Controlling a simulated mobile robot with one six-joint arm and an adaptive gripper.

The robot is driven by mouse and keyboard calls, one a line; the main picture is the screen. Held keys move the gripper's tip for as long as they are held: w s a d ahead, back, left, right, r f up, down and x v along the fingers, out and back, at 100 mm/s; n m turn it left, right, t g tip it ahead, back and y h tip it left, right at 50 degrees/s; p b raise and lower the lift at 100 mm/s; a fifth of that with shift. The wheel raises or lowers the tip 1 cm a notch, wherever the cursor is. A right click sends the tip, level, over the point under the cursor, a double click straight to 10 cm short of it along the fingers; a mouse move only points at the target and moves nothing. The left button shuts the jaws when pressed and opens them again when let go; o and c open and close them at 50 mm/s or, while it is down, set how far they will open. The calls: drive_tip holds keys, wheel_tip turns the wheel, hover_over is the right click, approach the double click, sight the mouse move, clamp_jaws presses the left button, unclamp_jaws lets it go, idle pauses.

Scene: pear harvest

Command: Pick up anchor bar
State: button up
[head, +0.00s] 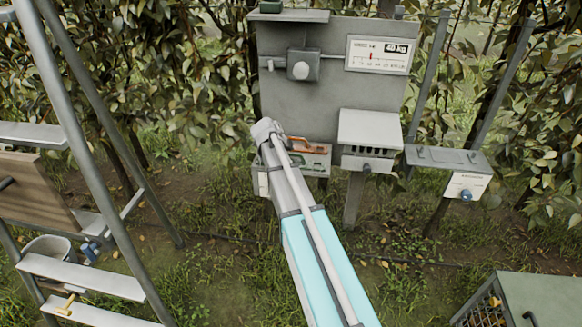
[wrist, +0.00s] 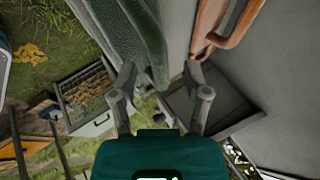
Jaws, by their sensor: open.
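No part is marked as the anchor bar, and I cannot tell for sure which one it is. In the wrist view my gripper (wrist: 161,84) is open, its two fingers apart. A dark green piece (wrist: 138,35) and a pale grey upright strip (wrist: 177,35) lie beyond the fingertips, and a copper-orange handle (wrist: 232,28) curves at the upper right. I cannot tell whether the fingers touch any of these. In the head view an orange-handled item (head: 306,146) shows at a small rack (head: 314,168), just right of my arm's end, which hides the fingers.
A grey panel (head: 280,100) with a gauge sign (head: 380,53) stands behind my arm. A louvred box (head: 369,132) and a side shelf (head: 440,156) stand to the right. A ladder (head: 92,150) is at left; a green-topped crate (head: 540,297) is at lower right. Grass lies between.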

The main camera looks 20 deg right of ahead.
drive_tip(key=shift+w+d+f+b, duration=0.1)
drive_tip(key=shift+d+f+b, duration=0.25)
drive_tip(key=shift+f, duration=0.2)
drive_tip(key=shift+c, duration=0.2)
clamp_jaws()
